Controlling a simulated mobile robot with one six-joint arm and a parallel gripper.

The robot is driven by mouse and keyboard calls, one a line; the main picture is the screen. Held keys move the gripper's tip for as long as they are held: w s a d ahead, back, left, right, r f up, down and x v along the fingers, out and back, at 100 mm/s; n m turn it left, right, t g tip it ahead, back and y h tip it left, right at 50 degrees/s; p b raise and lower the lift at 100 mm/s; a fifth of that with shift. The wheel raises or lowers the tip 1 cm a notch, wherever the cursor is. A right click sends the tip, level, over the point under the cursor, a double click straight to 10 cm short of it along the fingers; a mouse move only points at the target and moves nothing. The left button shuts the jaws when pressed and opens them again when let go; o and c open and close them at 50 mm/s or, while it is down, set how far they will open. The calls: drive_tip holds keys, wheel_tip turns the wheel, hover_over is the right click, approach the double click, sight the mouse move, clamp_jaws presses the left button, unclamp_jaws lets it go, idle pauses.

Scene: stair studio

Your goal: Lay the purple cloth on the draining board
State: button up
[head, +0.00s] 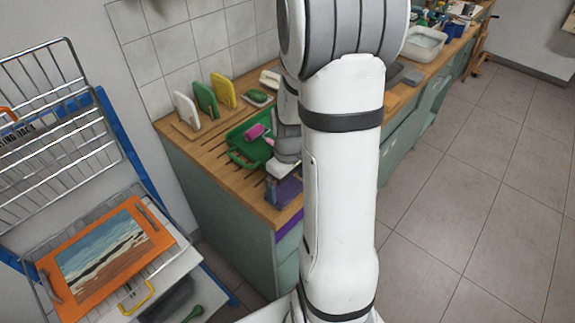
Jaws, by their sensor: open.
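The draining board appears to be the grooved stretch of wooden counter (215,154), partly covered by a green tray (239,157). My gripper (283,176) is at the cloth, just above or against it; I cannot tell whether they touch. It is open. My arm hides the counter to the right of it, and the fingertips are hard to make out.
A pink object (255,132) is at the green tray. White, green (205,99) and yellow (223,90) boards stand upright along the wall. A wire rack with an orange-framed picture (105,255) stands at left. A white basin (424,43) is farther along the counter. The tiled floor at right is clear.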

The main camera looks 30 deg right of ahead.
sight(288, 191)
wheel_tip(288, 191, up, 9)
drive_tip(key=s+a+r+m+t, duration=0.3)
drive_tip(key=s+a+r, duration=0.5)
drive_tip(key=s+a, duration=0.3)
drive_tip(key=shift+r+m, duration=0.35)
drive_tip(key=shift+m, duration=0.15)
idle(0.7)
